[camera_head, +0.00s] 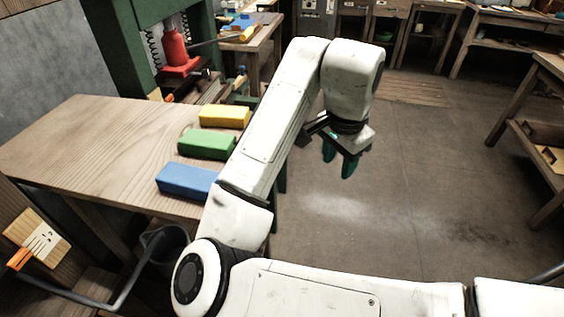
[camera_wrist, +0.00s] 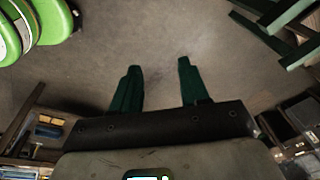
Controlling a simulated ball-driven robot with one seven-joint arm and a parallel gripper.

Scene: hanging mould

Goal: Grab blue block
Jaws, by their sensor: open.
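The blue block (camera_head: 187,181) lies on the wooden table (camera_head: 90,140), nearest of three blocks in the head view. Its right end meets the outline of my arm, which may hide part of it. My gripper (camera_head: 340,165) hangs over the open floor, right of the table and well apart from the block. Its two green fingers point down. In the wrist view my gripper (camera_wrist: 159,85) is open, with only bare floor between the fingers. The blue block does not show clearly in the wrist view.
A green block (camera_head: 207,144) and a yellow block (camera_head: 225,115) lie beyond the blue one on the table. A green press with a red jack (camera_head: 176,50) stands behind. A dark bucket (camera_head: 165,245) is at the table's near side. The floor (camera_head: 420,180) to the right is clear.

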